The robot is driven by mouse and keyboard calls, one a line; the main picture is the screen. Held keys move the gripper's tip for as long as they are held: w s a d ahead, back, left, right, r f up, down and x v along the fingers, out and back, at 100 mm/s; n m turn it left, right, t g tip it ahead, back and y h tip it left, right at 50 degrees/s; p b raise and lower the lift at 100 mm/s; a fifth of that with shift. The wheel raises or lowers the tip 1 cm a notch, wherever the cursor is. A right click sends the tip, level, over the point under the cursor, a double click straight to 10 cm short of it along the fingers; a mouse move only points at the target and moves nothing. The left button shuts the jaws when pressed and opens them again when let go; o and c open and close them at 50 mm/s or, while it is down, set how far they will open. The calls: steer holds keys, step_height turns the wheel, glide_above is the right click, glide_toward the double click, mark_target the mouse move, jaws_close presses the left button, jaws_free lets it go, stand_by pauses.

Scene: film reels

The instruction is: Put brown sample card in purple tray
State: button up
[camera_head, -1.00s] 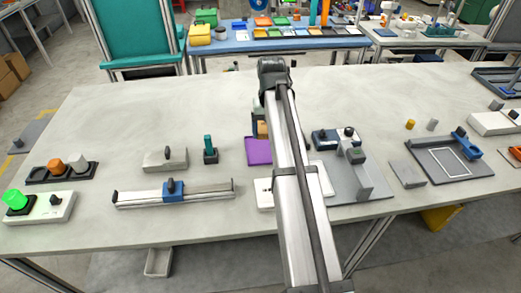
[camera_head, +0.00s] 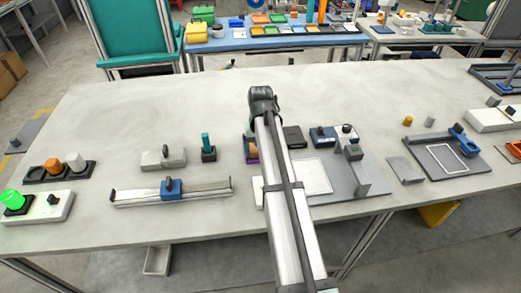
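The purple tray (camera_head: 252,160) lies on the light worktop near the middle, and only a narrow left part shows beside my arm. A small brown-orange patch (camera_head: 252,149) shows at the arm's left edge over the tray; it looks like the brown sample card, but most of it is hidden. I cannot tell whether it rests in the tray or is held above it. My gripper is almost wholly hidden behind my arm, at about the tray. Its fingers cannot be made out.
A dark block (camera_head: 292,136) stands right of my arm, beside a blue-and-grey device (camera_head: 322,136). A white-framed panel (camera_head: 312,178) lies nearer. A teal-handled piece (camera_head: 207,147) and a slide rail (camera_head: 172,190) are to the left. The worktop's back is clear.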

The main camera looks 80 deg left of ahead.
steer(key=shift+f, duration=0.35)
steer(key=shift+d+f, duration=0.1)
steer(key=shift+f, duration=0.3)
steer(key=shift+d+f, duration=0.1)
steer(key=shift+f, duration=0.2)
steer(key=o, duration=0.8)
steer(key=shift+o, duration=0.2)
step_height(320, 180, up, 14)
steer(key=shift+a+f, duration=0.2)
steer(key=shift+f, duration=0.05)
